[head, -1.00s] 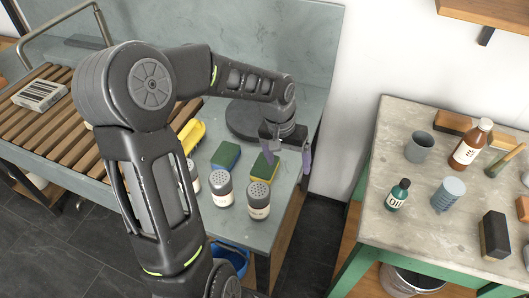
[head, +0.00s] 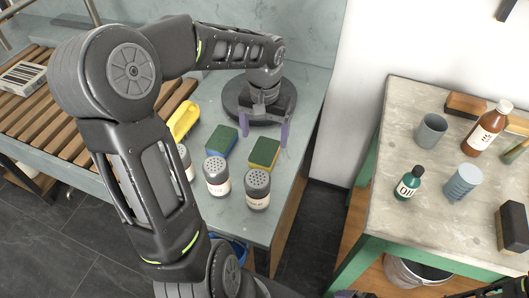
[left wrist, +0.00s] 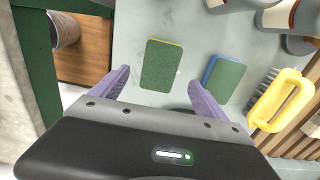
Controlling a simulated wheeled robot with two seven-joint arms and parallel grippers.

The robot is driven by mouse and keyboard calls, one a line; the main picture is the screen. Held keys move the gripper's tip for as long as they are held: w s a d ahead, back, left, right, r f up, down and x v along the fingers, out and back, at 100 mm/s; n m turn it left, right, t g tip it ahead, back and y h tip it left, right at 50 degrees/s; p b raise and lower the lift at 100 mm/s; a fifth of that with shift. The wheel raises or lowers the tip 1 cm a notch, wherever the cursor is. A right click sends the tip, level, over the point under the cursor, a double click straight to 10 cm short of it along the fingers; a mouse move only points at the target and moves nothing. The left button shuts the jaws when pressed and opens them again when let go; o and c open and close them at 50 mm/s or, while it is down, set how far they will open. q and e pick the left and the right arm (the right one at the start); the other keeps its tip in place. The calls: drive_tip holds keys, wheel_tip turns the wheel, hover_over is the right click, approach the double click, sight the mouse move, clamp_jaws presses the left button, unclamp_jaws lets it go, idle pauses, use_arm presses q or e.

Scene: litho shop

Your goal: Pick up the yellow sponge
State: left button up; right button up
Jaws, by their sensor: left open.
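The yellow sponge (head: 264,152) lies flat on the grey bench, its dark green scouring side up and its yellow body showing at the side. In the left wrist view the sponge (left wrist: 161,65) shows as a green face with a thin yellow edge, beyond and between the fingertips. My left gripper (head: 264,131) is open and empty, pointing down just behind the sponge; its purple fingers also show in the left wrist view (left wrist: 160,84). What seems to be a bit of my right gripper (head: 348,294) shows at the bottom edge, too cut off to read.
A blue sponge with green top (head: 222,142) lies close to the left. Two shakers (head: 217,178) (head: 257,190) stand in front. A round dark disc (head: 236,96) lies behind, and a yellow-handled brush (left wrist: 281,103) is beyond the blue sponge. The bench's right edge is near.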

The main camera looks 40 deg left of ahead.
sight(264, 150)
use_arm(q)
drive_tip(key=shift+f, duration=0.2)
wheel_tip(264, 150, down, 5)
drive_tip(key=shift+f+p, duration=0.1)
drive_tip(key=shift+p, duration=0.35)
drive_tip(key=shift+c, duration=0.4)
drive_tip(key=c, duration=1.3)
